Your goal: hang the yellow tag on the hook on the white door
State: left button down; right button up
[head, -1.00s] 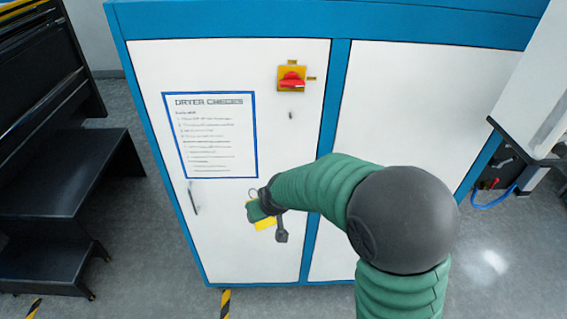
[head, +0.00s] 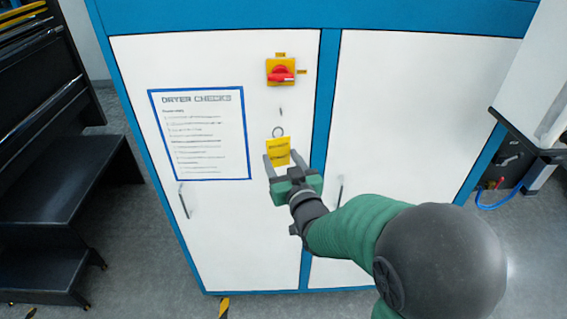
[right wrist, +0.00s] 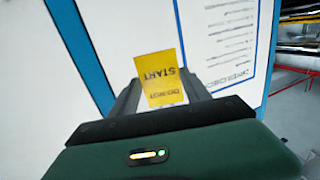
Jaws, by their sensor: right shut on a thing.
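The yellow tag (head: 278,151) is upright between the fingertips of my right gripper (head: 279,160), which is shut on it. A metal ring (head: 278,132) stands above the tag's top edge. The small hook (head: 281,112) is on the white door (head: 225,235), a little above the ring and apart from it. In the right wrist view the tag (right wrist: 160,79) shows between the fingers, its lettering upside down. The hook cannot be made out there. My left gripper is not in view.
A red and yellow rotary switch (head: 281,71) is above the hook. A blue-framed checklist (head: 200,133) is on the door to the left, with a door handle (head: 184,201) below it. Black steps (head: 80,180) stand at the far left.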

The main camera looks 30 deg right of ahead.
aim_at(289, 149)
jog(key=shift+s+d+r+t, duration=0.3)
jog(key=shift+d+r, duration=0.15)
jog(key=shift+d, duration=0.2)
jog(key=shift+d+r, duration=0.1)
jog(key=shift+d, duration=0.2)
jog(key=shift+w+d, duration=0.1)
jog(key=shift+w, duration=0.05)
jog(key=shift+w+a, duration=0.4)
jog(key=shift+w, duration=0.1)
jog(key=shift+w+a+r+b, duration=0.1)
jog(key=shift+w+b, duration=0.3)
jog(key=shift+w, duration=0.2)
jog(key=shift+w+d, duration=0.2)
jog(key=w+d, duration=0.2)
jog(key=d, duration=0.1)
jog(key=shift+f+b, duration=0.35)
jog(key=shift+w, duration=0.8)
jog(key=shift+w+d+f+b, duration=0.35)
jog(key=shift+w+f+b, duration=0.25)
jog(key=shift+b, duration=0.3)
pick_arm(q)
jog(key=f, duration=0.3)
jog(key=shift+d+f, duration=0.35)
pick_arm(e)
jog(key=shift+d+r, duration=0.1)
jog(key=shift+d, duration=0.15)
